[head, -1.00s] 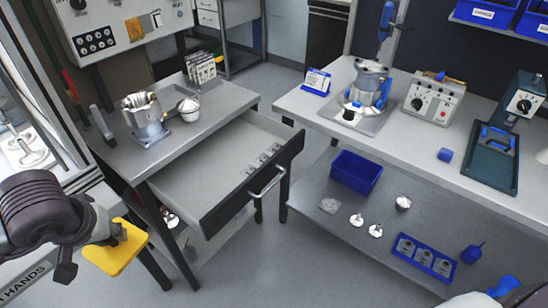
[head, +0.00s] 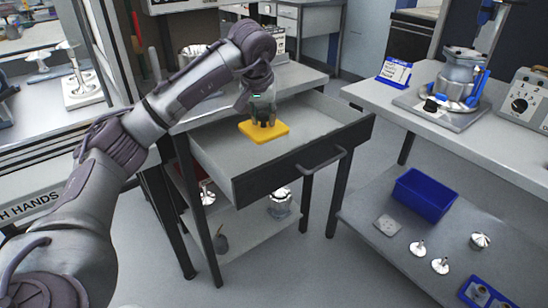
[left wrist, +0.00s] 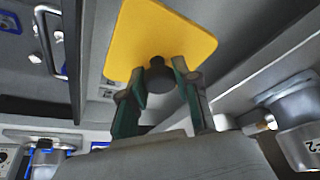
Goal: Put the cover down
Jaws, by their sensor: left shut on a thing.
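The yellow square cover (head: 280,131) is in my left gripper (head: 264,115), over the open drawer (head: 225,152) in the head view. I cannot tell whether it touches the drawer floor. In the left wrist view, the cover (left wrist: 160,35) has a dark round knob (left wrist: 158,77), and the fingers of my left gripper (left wrist: 160,84) are shut on the knob. My right gripper is not in view.
The drawer's dark front with its handle (head: 320,160) stands out from the grey bench. A blue bin (head: 425,195) and metal parts sit on the right bench's lower shelf. The drawer floor around the cover looks mostly clear.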

